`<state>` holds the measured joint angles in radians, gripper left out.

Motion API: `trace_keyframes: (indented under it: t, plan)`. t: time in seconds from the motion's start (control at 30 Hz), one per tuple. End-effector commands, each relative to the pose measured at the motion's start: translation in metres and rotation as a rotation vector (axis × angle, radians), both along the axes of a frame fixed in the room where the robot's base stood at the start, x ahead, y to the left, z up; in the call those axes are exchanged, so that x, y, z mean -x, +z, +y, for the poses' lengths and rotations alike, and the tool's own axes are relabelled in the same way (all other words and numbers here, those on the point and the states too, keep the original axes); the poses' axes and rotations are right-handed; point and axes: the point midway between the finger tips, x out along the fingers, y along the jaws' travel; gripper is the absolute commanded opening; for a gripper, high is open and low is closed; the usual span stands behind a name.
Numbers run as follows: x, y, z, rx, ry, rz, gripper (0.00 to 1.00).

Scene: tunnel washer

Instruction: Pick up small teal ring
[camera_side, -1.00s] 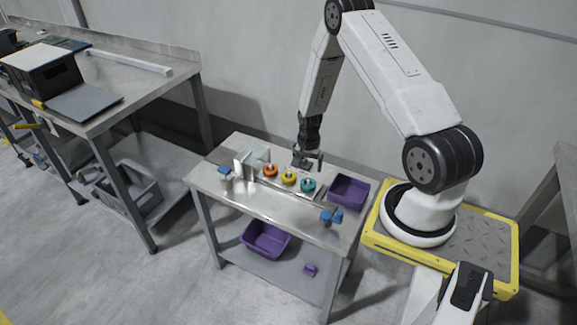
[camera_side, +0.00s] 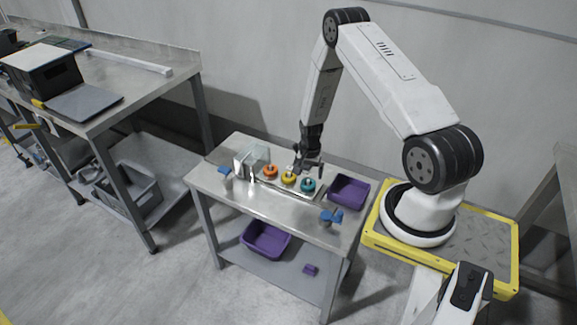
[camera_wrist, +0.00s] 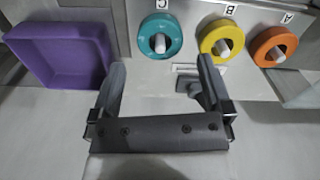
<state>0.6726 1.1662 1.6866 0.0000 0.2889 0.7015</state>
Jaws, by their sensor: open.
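The teal ring (camera_wrist: 160,52) sits around a pale peg at the position marked C in the wrist view. In the side view the teal ring (camera_side: 308,186) is the right one of a row of three on a plate. A yellow ring (camera_wrist: 221,52) and an orange ring (camera_wrist: 273,60) sit around pegs at B and A. My gripper (camera_wrist: 160,75) is open and empty, its fingers pointing toward the row. In the side view my gripper (camera_side: 307,168) hangs just above and behind the teal and yellow rings, apart from them.
A purple bin (camera_side: 348,190) stands right of the rings; it also shows in the wrist view (camera_wrist: 60,55). A clear part (camera_side: 249,160) stands left of the orange ring. Blue-topped clamps (camera_side: 331,215) sit near the front edge. The front of the table is mostly clear.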

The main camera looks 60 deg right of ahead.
Motion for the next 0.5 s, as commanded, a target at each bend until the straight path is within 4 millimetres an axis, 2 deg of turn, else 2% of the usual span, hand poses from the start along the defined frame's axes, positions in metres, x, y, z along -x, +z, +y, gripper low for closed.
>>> trace_keyframes:
  t: [0.17,0.5]
  plan:
    - [0.000,-0.009,-0.001,0.000,0.000,0.000,1.00]
    - [0.000,-0.042,-0.003,-0.001,0.000,0.001,1.00]
